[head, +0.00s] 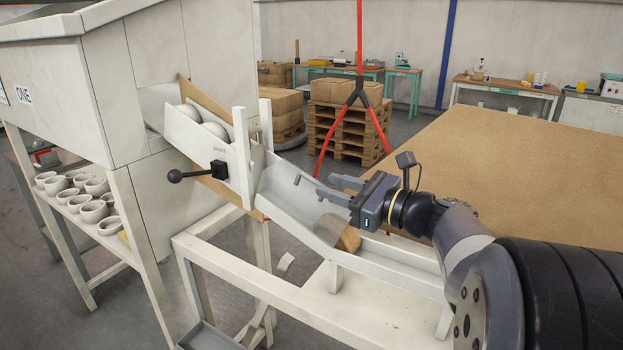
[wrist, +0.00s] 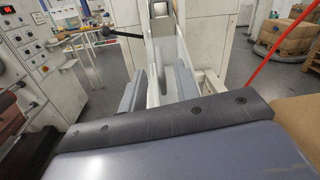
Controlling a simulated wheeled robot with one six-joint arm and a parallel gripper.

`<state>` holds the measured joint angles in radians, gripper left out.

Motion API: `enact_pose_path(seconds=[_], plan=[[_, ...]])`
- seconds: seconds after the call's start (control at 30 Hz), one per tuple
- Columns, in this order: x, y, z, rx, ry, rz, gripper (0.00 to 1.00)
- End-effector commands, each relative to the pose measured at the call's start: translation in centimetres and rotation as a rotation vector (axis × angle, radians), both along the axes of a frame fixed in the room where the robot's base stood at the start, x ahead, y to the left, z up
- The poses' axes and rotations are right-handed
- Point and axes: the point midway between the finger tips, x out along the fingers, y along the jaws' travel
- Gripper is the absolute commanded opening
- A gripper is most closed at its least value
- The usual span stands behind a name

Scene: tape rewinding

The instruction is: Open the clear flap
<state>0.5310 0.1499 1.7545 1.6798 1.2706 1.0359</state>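My gripper (head: 315,181) hangs over the white sloping chute (head: 300,205), its fingers pointing left toward the gate end. The fingers are apart with nothing between them; they also show in the wrist view (wrist: 158,88). A white upright gate plate (head: 241,155) stands at the upper end of the chute, apart from the fingertips. A black-knobbed lever (head: 196,172) sticks out to its left. Pale rounded pieces (head: 205,122) rest in the channel behind the gate.
A brown piece (head: 349,239) sits in the chute below my gripper. The white machine body (head: 60,75) stands at left, above a shelf of white rings (head: 80,197). A tan board (head: 520,150) lies at right.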

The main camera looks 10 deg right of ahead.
Motion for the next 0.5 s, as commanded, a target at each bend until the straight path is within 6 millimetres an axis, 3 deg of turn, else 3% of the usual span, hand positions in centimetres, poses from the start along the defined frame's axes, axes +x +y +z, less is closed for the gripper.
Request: enact_pose_path(seconds=[0.2,0.5], plan=[[2.6,2.4,0.0,0.0,0.0,0.003,0.3],[4.1,3.6,0.0,-0.001,0.0,0.0,0.3]])
